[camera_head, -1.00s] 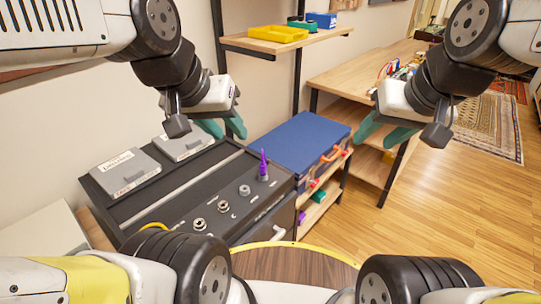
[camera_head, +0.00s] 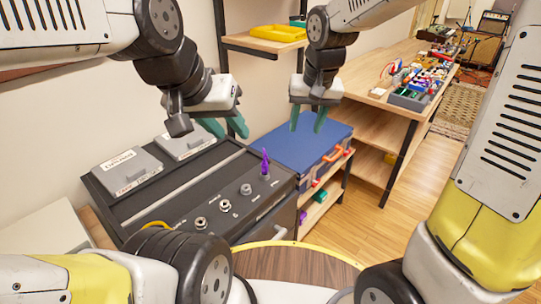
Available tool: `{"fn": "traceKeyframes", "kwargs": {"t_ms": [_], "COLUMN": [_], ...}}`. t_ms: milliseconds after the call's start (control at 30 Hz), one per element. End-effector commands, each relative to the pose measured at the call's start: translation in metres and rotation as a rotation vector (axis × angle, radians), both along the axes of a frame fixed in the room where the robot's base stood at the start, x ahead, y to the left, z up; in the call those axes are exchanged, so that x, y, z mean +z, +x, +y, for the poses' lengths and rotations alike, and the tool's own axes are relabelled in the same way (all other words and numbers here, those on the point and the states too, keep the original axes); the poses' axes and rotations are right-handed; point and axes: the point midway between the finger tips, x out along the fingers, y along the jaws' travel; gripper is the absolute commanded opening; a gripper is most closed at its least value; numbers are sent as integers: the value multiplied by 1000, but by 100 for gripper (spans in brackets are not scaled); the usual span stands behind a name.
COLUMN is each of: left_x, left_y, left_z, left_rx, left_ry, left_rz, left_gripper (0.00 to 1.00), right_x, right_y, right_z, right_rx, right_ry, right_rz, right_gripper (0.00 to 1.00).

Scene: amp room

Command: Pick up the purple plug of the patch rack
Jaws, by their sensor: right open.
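The purple plug (camera_head: 265,163) stands upright in a socket at the right end of the black patch rack (camera_head: 150,205). Several bare metal sockets (camera_head: 226,205) lie in a row to its left. My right gripper (camera_head: 307,127) points down with its green fingers apart and empty, above the blue case and to the upper right of the plug. My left gripper (camera_head: 228,133) hangs over the back of the rack, to the upper left of the plug. Its green fingers are apart with nothing between them. Neither gripper touches the plug.
Two grey boxes (camera_head: 127,172) sit on the rack's back left. A blue case (camera_head: 300,143) lies on a shelf right of the rack. A yellow tray (camera_head: 277,34) is on the upper shelf. A wooden bench (camera_head: 365,85) with coloured parts stands behind right.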

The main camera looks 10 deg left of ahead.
Motion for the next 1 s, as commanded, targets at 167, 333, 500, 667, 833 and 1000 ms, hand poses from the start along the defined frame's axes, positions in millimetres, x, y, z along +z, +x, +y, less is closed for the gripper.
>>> {"fn": "traceKeyframes", "kwargs": {"t_ms": [167, 333, 500, 667, 833, 1000], "left_x": [0, 0, 0, 0, 0, 0], "left_y": [0, 0, 0, 0, 0, 0], "left_z": [0, 0, 0, 0, 0, 0], "left_rx": [0, 0, 0, 0, 0, 0], "left_ry": [0, 0, 0, 0, 0, 0], "left_rz": [0, 0, 0, 0, 0, 0], "left_gripper": [36, 36, 36, 36, 36, 36], "right_x": [-47, -84, -102, -117, -136, -162], "right_y": [23, 33, 36, 38, 42, 49], "right_z": [55, 93, 109, 112, 112, 114], "right_rx": [32, 48, 54, 52, 53, 53], "right_ry": [-49, -86, -103, -106, -107, -107], "right_rz": [56, 85, 96, 99, 99, 101], "right_gripper": [45, 45, 45, 45, 45, 45]}}
